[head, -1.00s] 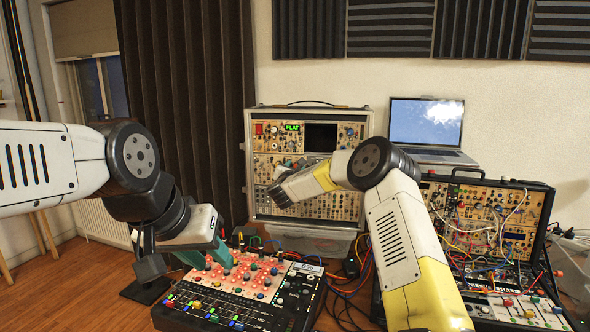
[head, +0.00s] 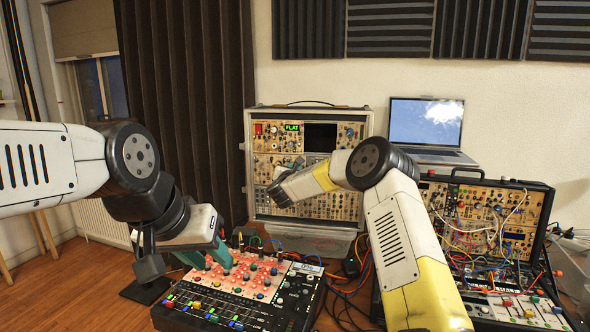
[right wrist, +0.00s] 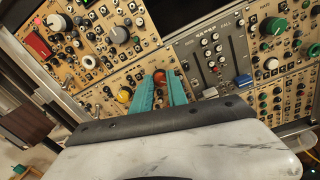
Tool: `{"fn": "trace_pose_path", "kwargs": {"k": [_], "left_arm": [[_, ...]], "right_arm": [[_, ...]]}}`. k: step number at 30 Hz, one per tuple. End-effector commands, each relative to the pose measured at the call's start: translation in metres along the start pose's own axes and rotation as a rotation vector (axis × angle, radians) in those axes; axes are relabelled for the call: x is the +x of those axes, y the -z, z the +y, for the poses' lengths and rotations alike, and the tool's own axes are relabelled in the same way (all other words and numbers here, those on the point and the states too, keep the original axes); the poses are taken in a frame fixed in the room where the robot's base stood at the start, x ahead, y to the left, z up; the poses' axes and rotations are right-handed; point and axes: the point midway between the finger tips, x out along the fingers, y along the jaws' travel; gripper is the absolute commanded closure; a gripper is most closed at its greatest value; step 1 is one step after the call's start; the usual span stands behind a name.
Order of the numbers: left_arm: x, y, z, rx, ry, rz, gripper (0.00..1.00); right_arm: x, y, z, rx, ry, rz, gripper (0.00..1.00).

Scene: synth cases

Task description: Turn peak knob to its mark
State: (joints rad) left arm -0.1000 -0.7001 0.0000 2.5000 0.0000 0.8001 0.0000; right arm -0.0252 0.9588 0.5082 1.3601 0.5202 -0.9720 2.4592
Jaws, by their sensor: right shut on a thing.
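In the right wrist view, a small orange-red knob (right wrist: 159,76) sits on a tan module panel. The two teal fingers of my right gripper (right wrist: 160,84) close on it from both sides. In the head view, my right arm reaches to the tall modular rack (head: 265,143), and the wrist hides most of that gripper. My left gripper (head: 207,258) has its teal fingers apart, low over the mixer (head: 262,310), with nothing seen held.
A yellow knob (right wrist: 124,95) is close left of the fingers in the right wrist view. A grey slider module (right wrist: 212,60) is to their right. An open synth case (head: 490,215) with patch cables stands at the right, in front of a laptop (head: 427,125).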

Motion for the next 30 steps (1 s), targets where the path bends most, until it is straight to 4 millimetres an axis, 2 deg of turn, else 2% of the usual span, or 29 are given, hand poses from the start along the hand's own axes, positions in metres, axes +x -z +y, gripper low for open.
{"fn": "trace_pose_path", "kwargs": {"k": [30], "left_arm": [[0.0,0.0,0.0,0.0,0.0,0.0,0.64]], "right_arm": [[-0.0006,0.0013,0.0025,-0.916,0.009,0.032,1.0]]}}
